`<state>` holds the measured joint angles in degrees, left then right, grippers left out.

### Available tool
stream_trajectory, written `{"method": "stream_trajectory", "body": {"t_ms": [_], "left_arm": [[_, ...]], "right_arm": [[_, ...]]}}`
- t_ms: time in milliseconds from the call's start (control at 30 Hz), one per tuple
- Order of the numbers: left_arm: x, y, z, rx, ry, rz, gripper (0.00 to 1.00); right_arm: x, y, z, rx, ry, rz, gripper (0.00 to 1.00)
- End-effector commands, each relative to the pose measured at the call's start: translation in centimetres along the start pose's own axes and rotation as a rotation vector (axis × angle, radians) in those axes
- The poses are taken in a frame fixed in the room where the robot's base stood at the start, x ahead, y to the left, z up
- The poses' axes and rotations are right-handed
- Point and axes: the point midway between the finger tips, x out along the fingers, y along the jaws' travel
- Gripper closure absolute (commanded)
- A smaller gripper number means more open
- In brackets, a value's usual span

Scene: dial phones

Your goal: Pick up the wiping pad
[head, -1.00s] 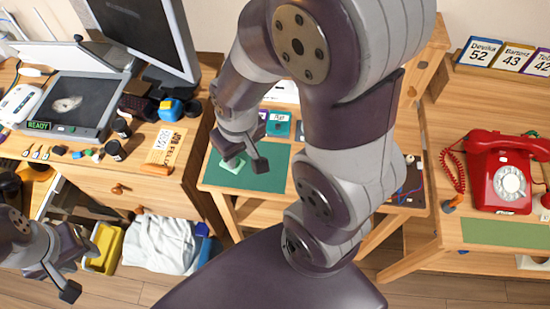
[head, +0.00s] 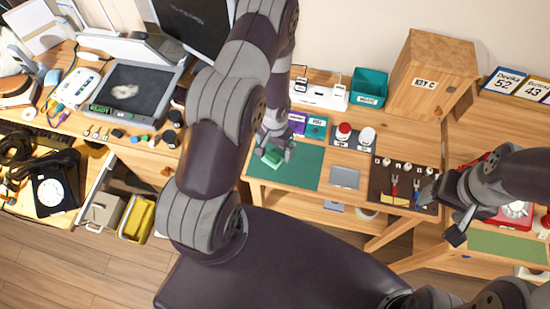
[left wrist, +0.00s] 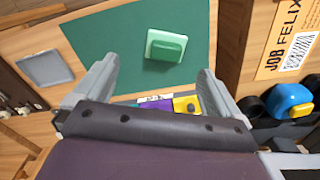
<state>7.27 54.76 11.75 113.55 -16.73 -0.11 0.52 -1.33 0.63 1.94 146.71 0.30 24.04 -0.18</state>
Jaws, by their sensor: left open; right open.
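The wiping pad is a light green block with a raised grip (head: 270,157). It lies on the dark green mat (head: 300,178) on the middle desk. It also shows in the left wrist view (left wrist: 165,45), flat on the mat. My left gripper (head: 277,147) is open above the mat, close to the pad. In the left wrist view its fingers (left wrist: 157,68) are spread wide, with the pad ahead of the tips and between their lines; nothing is held. My right gripper (head: 443,214) is open and empty at the right, in front of the red phone (head: 517,210), which it partly hides.
A dark tool board (head: 405,172), a grey plate (head: 345,177) and red and white stampers (head: 344,131) stand right of the mat. A wooden key box (head: 430,75) and teal bin (head: 368,88) are behind. A monitor (head: 195,25) and screen panel (head: 130,90) are left.

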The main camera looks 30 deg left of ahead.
Motion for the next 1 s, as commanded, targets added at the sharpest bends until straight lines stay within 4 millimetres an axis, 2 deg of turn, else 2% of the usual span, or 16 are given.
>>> {"method": "stream_trajectory", "body": {"t_ms": [33, 200, 433, 700, 733, 767, 900, 1000], "left_arm": [[1.8, 0.0, 0.0, 0.0, 0.0, 0.0, 0.02], [3.3, -0.1, -0.1, 0.0, 0.0, 0.0, 0.02], [7.3, -0.8, -0.3, 0.001, -0.001, 0.0, 0.02], [7.9, -0.8, -0.2, 0.001, -0.001, 0.0, 0.02], [7.9, -0.8, -0.2, 0.0, -0.001, 0.0, 0.05], [7.9, -0.8, -0.2, 0.0, -0.001, 0.0, 0.15], [7.9, -0.8, -0.2, 0.0, -0.001, 0.0, 0.61], [7.8, -0.8, -0.2, 0.0, -0.001, 0.0, 0.63]], "right_arm": [[1.5, 0.0, 0.2, 0.0, 0.0, 0.0, 0.24], [2.1, 0.0, 0.2, 0.0, 0.001, 0.0, 0.24], [2.8, 0.0, 0.3, 0.0, 0.002, 0.0, 0.24], [2.8, 0.0, 0.3, 0.0, 0.001, 0.0, 0.24], [2.8, 0.0, 0.3, 0.0, 0.001, 0.0, 0.24], [2.8, 0.0, 0.3, 0.0, 0.001, 0.0, 0.24], [2.8, 0.0, 0.3, 0.0, 0.002, 0.0, 0.24], [2.8, 0.0, 0.3, 0.0, 0.002, 0.0, 0.24]]}}
